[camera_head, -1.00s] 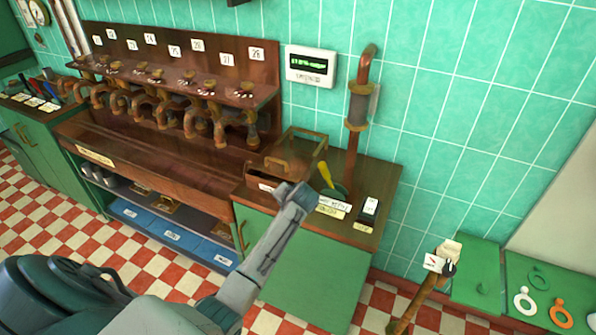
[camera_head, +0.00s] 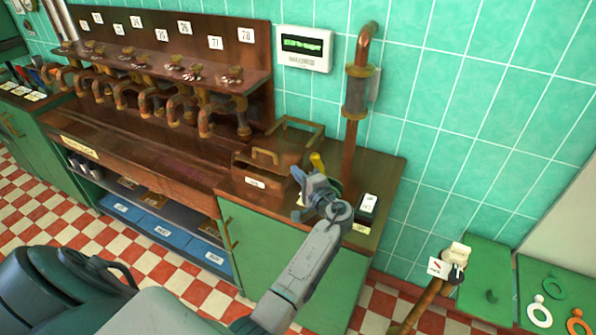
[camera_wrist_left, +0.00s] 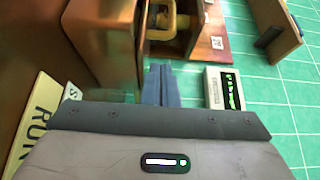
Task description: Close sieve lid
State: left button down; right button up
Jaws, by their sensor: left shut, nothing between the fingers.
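A low brown box (camera_head: 256,170) with a curved handle and a white label stands on the counter. A thin upright brown frame (camera_head: 300,128) rises behind it; I cannot tell for sure whether it is the raised sieve lid. My left gripper (camera_head: 302,187) is above the counter, just right of the box. In the left wrist view its fingers (camera_wrist_left: 161,86) are together and empty, beside a large brown body (camera_wrist_left: 105,45) that I take for the box. A yellow handle (camera_head: 317,161) stands just behind the gripper, its lower part hidden. My right gripper is not in view.
A copper pipe with a cylinder (camera_head: 358,90) rises behind the gripper. A display (camera_head: 304,48) is on the tiled wall. Small cards (camera_head: 366,208) lie on the counter's right. A tap rack (camera_head: 160,70) stands left.

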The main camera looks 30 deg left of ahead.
aim_at(285, 165)
pick_arm(q)
jog(key=p+x, duration=0.2)
jog(key=x, duration=0.4)
jog(key=shift+w, duration=0.15)
jog(key=shift+w+a+p, duration=0.15)
jog(key=shift+a+p, duration=0.15)
jog(key=shift+a, duration=0.35)
jog(key=shift+f, duration=0.1)
